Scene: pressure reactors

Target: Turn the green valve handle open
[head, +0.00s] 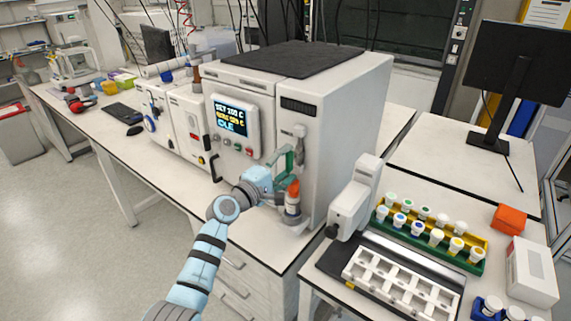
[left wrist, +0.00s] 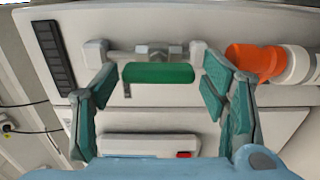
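The green valve handle (left wrist: 158,73) is a short bar lying crosswise under a grey metal fitting on the white reactor cabinet (head: 345,110). My left gripper (left wrist: 155,90) is open, with one green-padded finger on each side of the handle. A gap shows between the handle and each finger. In the head view my left gripper (head: 286,163) is close to the cabinet, below the grey fitting (head: 299,140). There the green handle cannot be told from the finger pads. My right gripper is not in view.
A white instrument (head: 354,198) and a rack of capped vials (head: 470,263) stand on the right bench.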

